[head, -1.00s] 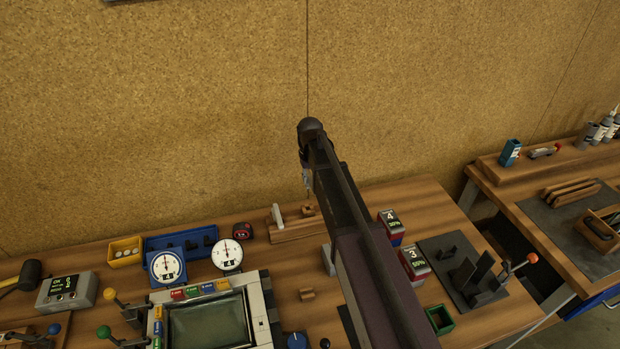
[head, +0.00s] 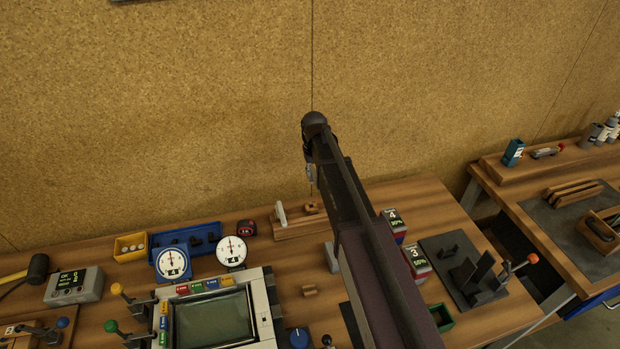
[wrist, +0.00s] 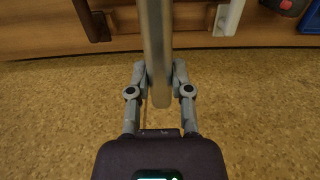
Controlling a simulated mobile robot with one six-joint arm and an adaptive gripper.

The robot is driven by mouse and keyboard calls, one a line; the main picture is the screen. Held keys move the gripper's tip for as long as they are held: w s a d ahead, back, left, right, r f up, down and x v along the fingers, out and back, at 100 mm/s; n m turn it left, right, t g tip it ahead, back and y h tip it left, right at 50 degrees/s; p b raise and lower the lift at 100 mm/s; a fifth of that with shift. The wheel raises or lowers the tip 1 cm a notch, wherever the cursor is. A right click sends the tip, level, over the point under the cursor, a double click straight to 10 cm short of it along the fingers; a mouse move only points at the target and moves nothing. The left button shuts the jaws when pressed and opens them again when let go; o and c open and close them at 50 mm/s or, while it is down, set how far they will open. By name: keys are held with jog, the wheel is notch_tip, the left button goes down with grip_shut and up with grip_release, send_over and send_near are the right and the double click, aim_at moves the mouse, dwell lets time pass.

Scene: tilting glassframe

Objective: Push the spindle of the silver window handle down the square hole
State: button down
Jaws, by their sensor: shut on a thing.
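My gripper (wrist: 160,85) is shut on a long silver-grey bar with a rounded end, the silver window handle (wrist: 156,45). In the wrist view the bar runs from between the fingers up past the top edge. In the head view my gripper (head: 311,172) is small and partly behind my arm, above the back of the bench. A thin piece hangs below it, over a wooden rail (head: 295,231). The spindle's tip and the square hole cannot be made out in either view.
A white handle (head: 281,212) and a small brown wooden piece (head: 311,208) stand on the rail. A dark brown handle (wrist: 95,20) shows in the wrist view. A tape measure (head: 247,228), round gauges (head: 231,250) and a blue tray (head: 188,240) lie left.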

jog(key=shift+f+b, duration=0.95)
jog(key=shift+f, duration=0.05)
jog(key=shift+r, duration=0.1)
